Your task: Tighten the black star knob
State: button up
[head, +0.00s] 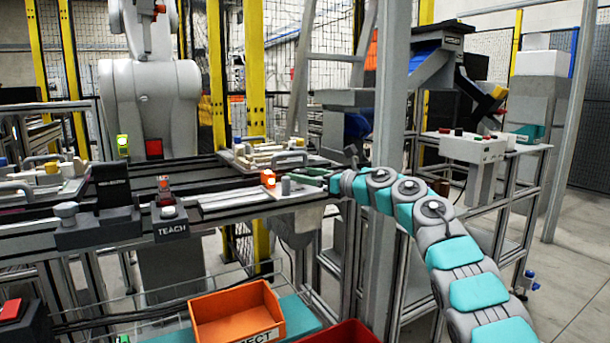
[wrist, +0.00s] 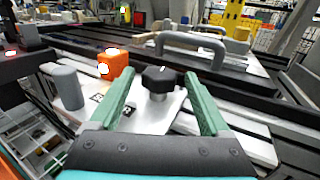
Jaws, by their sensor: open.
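The black star knob (wrist: 161,79) stands on a short grey post on a light metal plate (wrist: 118,116) in the wrist view. My gripper (wrist: 163,92) is open, with its two green fingers reaching forward on the left and right of the knob in that picture. I see no finger touching the knob. In the head view my gripper (head: 318,178) is at the end of my grey and teal arm, over the right end of the fixture plate (head: 290,197). The knob cannot be made out there.
An orange block with a lit lamp (wrist: 114,64) and a grey cylinder (wrist: 68,88) stand left of the gripper. A pallet with a grey handle (wrist: 190,42) lies beyond the knob. An orange bin (head: 237,315) sits low in front. A grey upright post (head: 392,90) stands near my arm.

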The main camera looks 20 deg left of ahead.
jog(key=shift+c, duration=0.2)
grip_shut()
dwell(0.3)
jog(key=shift+s+f+m+t+b, duration=0.15)
jog(key=shift+m+t+b, duration=0.35)
jog(key=shift+b, duration=0.75)
jog(key=shift+f+m+t+h+b, duration=0.1)
jog(key=shift+m+t+h+b, duration=0.25)
jog(key=shift+t+b, duration=0.45)
jog(key=m+t+h+b, duration=0.1)
jog(key=t+b, duration=0.1)
jog(key=shift+s+a+r+m+t+h, duration=0.1)
jog(key=shift+s+r+m+t+h, duration=0.1)
jog(key=shift+m+t+h, duration=0.15)
jog(key=shift+s+a+r+m+t+h+p, duration=0.1)
jog(key=shift+r+m+t+h+p, duration=0.1)
jog(key=shift+m+t+h, duration=0.4)
jog(key=shift+a+r+m+t+h+p, duration=0.15)
jog(key=shift+m+t+h, duration=0.25)
jog(key=shift+m+t, duration=0.3)
jog(key=shift+f+m+t+h+p, duration=0.1)
jog(key=shift+m+t+h+p, duration=0.7)
jog(key=shift+t+h+p, duration=0.25)
jog(key=shift+f+h, duration=0.15)
jog(key=shift+h, duration=0.1)
